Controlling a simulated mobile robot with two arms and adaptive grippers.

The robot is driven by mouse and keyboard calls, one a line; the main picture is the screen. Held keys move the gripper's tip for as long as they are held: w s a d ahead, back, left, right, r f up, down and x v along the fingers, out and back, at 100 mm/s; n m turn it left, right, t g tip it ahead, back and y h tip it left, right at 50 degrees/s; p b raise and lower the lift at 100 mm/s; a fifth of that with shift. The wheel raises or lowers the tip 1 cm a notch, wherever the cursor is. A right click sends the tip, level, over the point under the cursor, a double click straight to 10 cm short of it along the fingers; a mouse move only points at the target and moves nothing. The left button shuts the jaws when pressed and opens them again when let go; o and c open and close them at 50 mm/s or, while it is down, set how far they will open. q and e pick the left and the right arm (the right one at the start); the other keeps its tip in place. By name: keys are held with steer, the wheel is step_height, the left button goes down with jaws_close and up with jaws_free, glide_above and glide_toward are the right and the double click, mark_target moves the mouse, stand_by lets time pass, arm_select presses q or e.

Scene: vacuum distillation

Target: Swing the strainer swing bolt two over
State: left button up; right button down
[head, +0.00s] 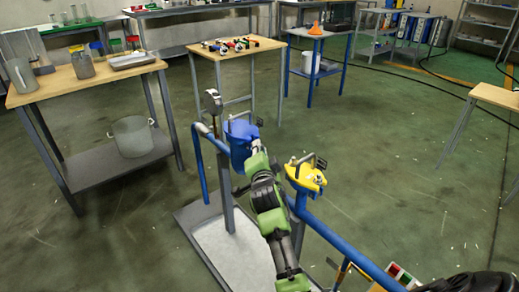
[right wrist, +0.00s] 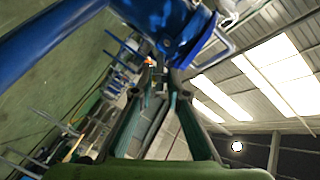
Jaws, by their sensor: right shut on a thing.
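The blue strainer (head: 240,138) stands on a grey post with a pressure gauge (head: 213,101) at its left. A grey bail or clamp shows at its top. My right gripper (head: 256,148) reaches the strainer's right side. In the right wrist view, the blue strainer body (right wrist: 160,18) fills the top, and the fingertips of my right gripper (right wrist: 158,82) close on a small grey swing bolt (right wrist: 160,72) just below it. Which numbered bolt it is cannot be read, and the fingers hide most of it. My left gripper is not in view.
A yellow valve-like fitting (head: 305,175) stands close to the right of my arm, above a blue pipe (head: 345,246). A grey floor tray (head: 185,218) lies under the strainer. A wooden bench (head: 95,82) is at the left. Open green floor lies to the right.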

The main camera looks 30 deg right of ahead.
steer(key=c, duration=2.2)
jaws_free()
step_height(320, 180, up, 10)
steer(key=shift+r, duration=0.1)
